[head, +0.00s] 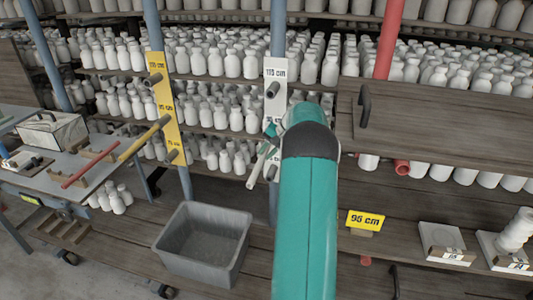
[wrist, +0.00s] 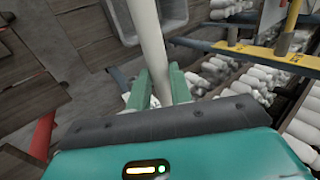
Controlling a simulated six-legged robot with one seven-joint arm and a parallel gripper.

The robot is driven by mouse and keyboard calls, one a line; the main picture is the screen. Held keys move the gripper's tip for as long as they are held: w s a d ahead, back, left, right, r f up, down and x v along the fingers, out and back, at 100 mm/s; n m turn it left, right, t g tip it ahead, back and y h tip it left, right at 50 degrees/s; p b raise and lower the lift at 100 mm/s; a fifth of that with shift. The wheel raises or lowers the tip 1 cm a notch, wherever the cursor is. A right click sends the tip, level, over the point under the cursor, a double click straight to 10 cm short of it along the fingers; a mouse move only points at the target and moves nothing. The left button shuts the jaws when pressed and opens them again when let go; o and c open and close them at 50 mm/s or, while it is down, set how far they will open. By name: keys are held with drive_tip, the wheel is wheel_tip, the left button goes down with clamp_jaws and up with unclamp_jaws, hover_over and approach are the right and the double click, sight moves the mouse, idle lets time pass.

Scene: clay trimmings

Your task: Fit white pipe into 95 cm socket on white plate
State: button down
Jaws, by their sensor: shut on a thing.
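The white plate (head: 275,75) hangs upright on a blue-grey post, labelled 115 cm at the top, with dark stub sockets down its front. In the head view my arm hides most of the gripper. I cannot tell whether the pipe touches a socket.
A yellow plate (head: 164,100) on the left post holds a yellow pipe (head: 144,138). A grey bin (head: 205,243) stands below. A red pipe (head: 76,170) lies on the left bench. Shelves of white bottles fill the back. A yellow 95 cm sign (head: 365,221) stands right.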

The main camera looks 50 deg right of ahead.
drive_tip(key=shift+w+d, duration=0.45)
drive_tip(key=shift+d, duration=0.4)
drive_tip(key=c, duration=1.2)
unclamp_jaws()
drive_tip(key=shift+r, duration=0.1)
drive_tip(key=v, duration=1.3)
drive_tip(key=shift+s+d+r, duration=0.15)
drive_tip(key=shift+s+r, duration=0.05)
drive_tip(key=shift+r, duration=0.1)
